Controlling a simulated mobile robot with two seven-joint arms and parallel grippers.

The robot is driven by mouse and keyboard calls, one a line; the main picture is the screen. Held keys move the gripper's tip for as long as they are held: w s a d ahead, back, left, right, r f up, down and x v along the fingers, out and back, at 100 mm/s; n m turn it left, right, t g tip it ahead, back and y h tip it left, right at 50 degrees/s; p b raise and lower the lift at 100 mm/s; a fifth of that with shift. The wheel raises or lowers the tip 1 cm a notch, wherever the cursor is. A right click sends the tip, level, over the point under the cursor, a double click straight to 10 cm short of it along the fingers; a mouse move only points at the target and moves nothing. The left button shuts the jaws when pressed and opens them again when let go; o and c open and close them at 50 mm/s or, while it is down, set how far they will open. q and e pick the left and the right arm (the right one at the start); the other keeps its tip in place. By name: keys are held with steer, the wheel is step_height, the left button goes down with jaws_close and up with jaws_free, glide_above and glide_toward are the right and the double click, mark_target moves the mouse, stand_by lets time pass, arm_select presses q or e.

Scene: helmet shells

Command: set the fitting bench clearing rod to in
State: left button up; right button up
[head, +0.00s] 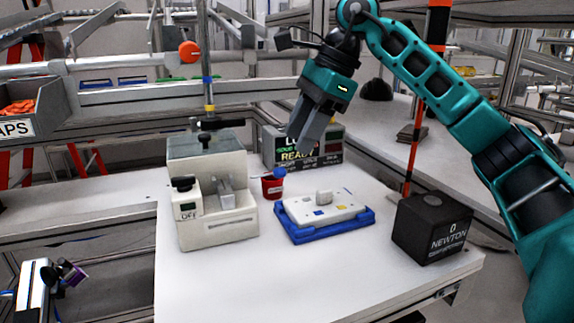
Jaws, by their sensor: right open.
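The fitting bench appears to be the cream machine (216,190) at the left of the white table, with a clear cover, a black knob on top and a box reading OFF. I cannot tell for sure which part is the clearing rod; an upright rod (208,85) with yellow and blue bands rises behind the machine, and an orange knob (189,52) is beside it. My right gripper (299,142) is open and empty, pointing down in the air above the back of the table, right of the machine and touching nothing. My left gripper is not in view.
A blue tray (331,236) holds a white block (322,208). A red cup (272,187) stands before a READY display (304,150). A black NEWTON cube (432,227) is at the right. The table's front (300,285) is clear.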

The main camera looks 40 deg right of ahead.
mark_target(268, 174)
steer(key=x, duration=0.6)
steer(key=shift+w+b, duration=0.1)
steer(key=shift+b, duration=0.3)
jaws_close()
